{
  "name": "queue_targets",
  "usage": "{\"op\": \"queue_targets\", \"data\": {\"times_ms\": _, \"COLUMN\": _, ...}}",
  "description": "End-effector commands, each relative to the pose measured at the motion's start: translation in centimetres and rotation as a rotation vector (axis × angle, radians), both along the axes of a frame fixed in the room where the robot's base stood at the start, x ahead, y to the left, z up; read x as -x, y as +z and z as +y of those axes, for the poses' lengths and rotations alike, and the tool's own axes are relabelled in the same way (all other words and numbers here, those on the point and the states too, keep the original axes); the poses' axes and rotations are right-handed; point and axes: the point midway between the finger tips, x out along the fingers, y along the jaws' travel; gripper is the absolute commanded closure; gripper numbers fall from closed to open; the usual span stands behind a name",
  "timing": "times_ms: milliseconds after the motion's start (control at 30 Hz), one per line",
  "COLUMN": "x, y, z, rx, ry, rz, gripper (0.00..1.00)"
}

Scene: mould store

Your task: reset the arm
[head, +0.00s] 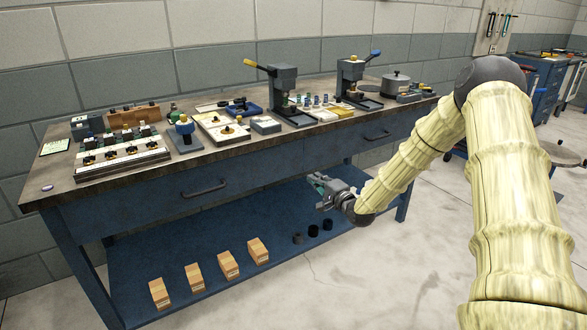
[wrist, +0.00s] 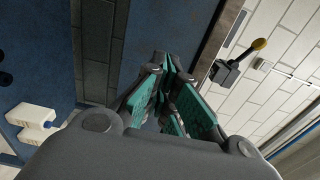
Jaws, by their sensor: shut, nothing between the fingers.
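My arm reaches in from the right of the head view, bent at the elbow. My gripper (head: 318,187) is in front of the workbench (head: 250,181), below the level of its top and near its drawer fronts. In the wrist view my gripper (wrist: 172,75) shows its teal finger pads close together at the tips, with nothing held between them. I cannot tell from the head view how far the fingers are from the bench front.
Two lever presses (head: 284,88) (head: 352,78) and several small tools crowd the bench top. Floor (head: 390,270) in front of the bench is clear.

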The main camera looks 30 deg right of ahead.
Motion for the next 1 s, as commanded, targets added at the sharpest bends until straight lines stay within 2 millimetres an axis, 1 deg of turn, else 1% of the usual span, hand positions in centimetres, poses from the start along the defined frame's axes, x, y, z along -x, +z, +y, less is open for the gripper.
{"op": "queue_targets", "data": {"times_ms": 167, "x": 0.2, "y": -0.1, "z": 0.0, "rx": 0.001, "ry": 0.000, "rz": 0.002, "gripper": 1.00}}
{"op": "queue_targets", "data": {"times_ms": 267, "x": 0.4, "y": -1.0, "z": 0.9, "rx": 0.020, "ry": 0.004, "rz": 0.024, "gripper": 1.00}}
{"op": "queue_targets", "data": {"times_ms": 367, "x": 1.3, "y": -3.6, "z": 3.0, "rx": 0.074, "ry": 0.018, "rz": 0.086, "gripper": 1.00}}
{"op": "queue_targets", "data": {"times_ms": 467, "x": 2.9, "y": -7.5, "z": 6.3, "rx": 0.161, "ry": 0.045, "rz": 0.178, "gripper": 1.00}}
{"op": "queue_targets", "data": {"times_ms": 500, "x": 3.8, "y": -9.2, "z": 7.6, "rx": 0.202, "ry": 0.058, "rz": 0.220, "gripper": 1.00}}
{"op": "queue_targets", "data": {"times_ms": 567, "x": 5.4, "y": -11.7, "z": 9.6, "rx": 0.263, "ry": 0.083, "rz": 0.282, "gripper": 1.00}}
{"op": "queue_targets", "data": {"times_ms": 600, "x": 6.5, "y": -13.3, "z": 10.8, "rx": 0.303, "ry": 0.100, "rz": 0.322, "gripper": 1.00}}
{"op": "queue_targets", "data": {"times_ms": 667, "x": 8.3, "y": -15.7, "z": 12.6, "rx": 0.363, "ry": 0.130, "rz": 0.382, "gripper": 1.00}}
{"op": "queue_targets", "data": {"times_ms": 700, "x": 9.6, "y": -17.2, "z": 13.8, "rx": 0.405, "ry": 0.152, "rz": 0.422, "gripper": 1.00}}
{"op": "queue_targets", "data": {"times_ms": 767, "x": 11.7, "y": -19.4, "z": 15.4, "rx": 0.464, "ry": 0.188, "rz": 0.481, "gripper": 1.00}}
{"op": "queue_targets", "data": {"times_ms": 800, "x": 13.2, "y": -20.8, "z": 16.5, "rx": 0.504, "ry": 0.214, "rz": 0.518, "gripper": 1.00}}
{"op": "queue_targets", "data": {"times_ms": 867, "x": 15.7, "y": -22.9, "z": 18.0, "rx": 0.563, "ry": 0.257, "rz": 0.576, "gripper": 1.00}}
{"op": "queue_targets", "data": {"times_ms": 967, "x": 20.0, "y": -26.0, "z": 20.3, "rx": 0.661, "ry": 0.337, "rz": 0.667, "gripper": 1.00}}
{"op": "queue_targets", "data": {"times_ms": 1000, "x": 21.8, "y": -27.1, "z": 21.1, "rx": 0.698, "ry": 0.371, "rz": 0.703, "gripper": 1.00}}
